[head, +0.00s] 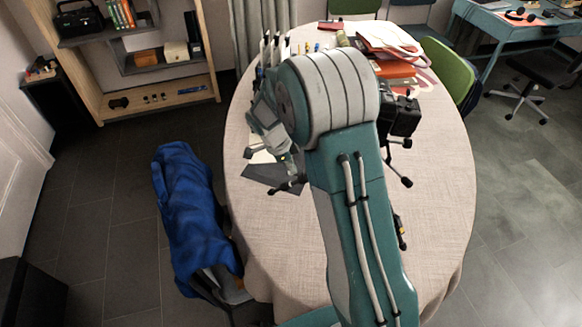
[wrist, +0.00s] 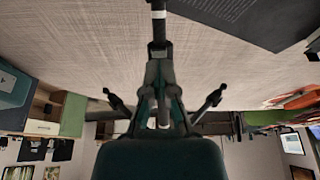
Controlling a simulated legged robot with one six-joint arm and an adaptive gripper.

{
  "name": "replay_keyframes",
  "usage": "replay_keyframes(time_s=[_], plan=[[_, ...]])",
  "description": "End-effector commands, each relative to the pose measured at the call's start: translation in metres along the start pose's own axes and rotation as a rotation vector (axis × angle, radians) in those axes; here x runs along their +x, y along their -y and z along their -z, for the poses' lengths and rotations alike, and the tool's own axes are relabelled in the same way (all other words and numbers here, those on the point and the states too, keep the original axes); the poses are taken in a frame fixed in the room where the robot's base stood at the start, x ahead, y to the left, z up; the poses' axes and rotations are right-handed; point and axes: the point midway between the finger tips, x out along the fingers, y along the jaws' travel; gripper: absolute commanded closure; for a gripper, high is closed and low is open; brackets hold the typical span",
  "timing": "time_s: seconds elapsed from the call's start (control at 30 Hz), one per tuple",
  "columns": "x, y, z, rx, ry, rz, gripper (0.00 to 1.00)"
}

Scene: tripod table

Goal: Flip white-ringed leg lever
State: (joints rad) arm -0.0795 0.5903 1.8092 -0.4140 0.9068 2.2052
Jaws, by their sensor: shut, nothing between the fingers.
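In the wrist view, a black tripod leg with a white ring (wrist: 158,14) runs up to the top edge, beyond my gripper (wrist: 159,52). My gripper is shut and empty, its fingertips close to this leg; I cannot tell whether they touch. Two dark rods with knobbed ends, seemingly other tripod legs (wrist: 212,101), spread to either side behind the fingers. The lever itself is too small or hidden to make out. In the head view, my arm hides most of the tripod; black feet (head: 405,181) show at right, with another near my gripper (head: 287,168) at left.
The tripod stands on an oval table (head: 440,215) with a beige cloth. A black device (head: 401,116) lies right of my arm, with red folders (head: 390,68) behind. A dark sheet (head: 268,178) lies at the left. A blue-draped chair (head: 195,215) stands at the table's left. The right front is mostly clear.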

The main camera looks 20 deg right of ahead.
Motion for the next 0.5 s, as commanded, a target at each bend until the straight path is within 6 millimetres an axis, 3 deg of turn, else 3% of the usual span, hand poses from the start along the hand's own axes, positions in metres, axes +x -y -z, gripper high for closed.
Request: replay_keyframes(time_s=[0.5], plan=[[-0.0023,0.0000,0.0049,0.000,0.000,0.000,1.00]])
